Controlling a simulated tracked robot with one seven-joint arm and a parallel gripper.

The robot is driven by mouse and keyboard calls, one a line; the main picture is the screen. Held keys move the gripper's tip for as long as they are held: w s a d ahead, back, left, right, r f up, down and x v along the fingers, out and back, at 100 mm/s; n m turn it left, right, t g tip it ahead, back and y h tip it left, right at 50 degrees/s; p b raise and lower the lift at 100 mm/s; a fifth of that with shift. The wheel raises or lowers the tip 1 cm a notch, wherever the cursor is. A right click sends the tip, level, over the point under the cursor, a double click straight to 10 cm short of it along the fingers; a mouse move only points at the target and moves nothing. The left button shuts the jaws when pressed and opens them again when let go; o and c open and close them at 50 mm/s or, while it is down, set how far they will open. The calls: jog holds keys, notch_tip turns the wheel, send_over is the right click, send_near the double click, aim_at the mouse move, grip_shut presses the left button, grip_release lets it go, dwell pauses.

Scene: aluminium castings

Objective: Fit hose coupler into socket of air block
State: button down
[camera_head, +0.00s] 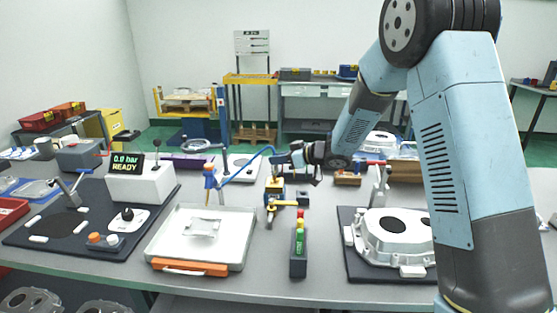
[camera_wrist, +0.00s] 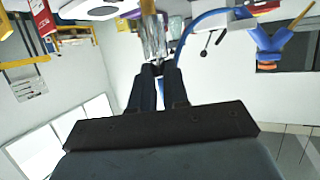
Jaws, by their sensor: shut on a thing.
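My gripper (camera_head: 290,157) is raised above the middle of the bench in the head view. In the wrist view my gripper (camera_wrist: 159,72) has its two dark fingers shut on a silvery cylindrical part, the hose coupler (camera_wrist: 152,38). The blue hose (camera_wrist: 201,20) curves away to the right there. In the head view the blue hose (camera_head: 247,165) arcs from a blue stand up to the gripper, where the coupler is too small to make out. A yellow and dark block (camera_head: 275,187) stands below the gripper; I cannot tell whether it is the air block, and no socket is clear.
The blue stand (camera_head: 210,180) is at the left of the gripper. A white tray (camera_head: 238,224) and a signal tower (camera_head: 299,243) are in front. A casting (camera_head: 390,228) lies on a dark mat at right. A white box with a display (camera_head: 140,182) reads 0.0 bar READY.

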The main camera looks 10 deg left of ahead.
jog(key=shift+f, duration=1.55)
jog(key=c, duration=1)
grip_release()
jog(key=shift+c, duration=0.2)
jog(key=shift+d, duration=0.1)
jog(key=v, duration=1.3)
jog(key=shift+d, duration=0.3)
jog(key=shift+r, duration=0.1)
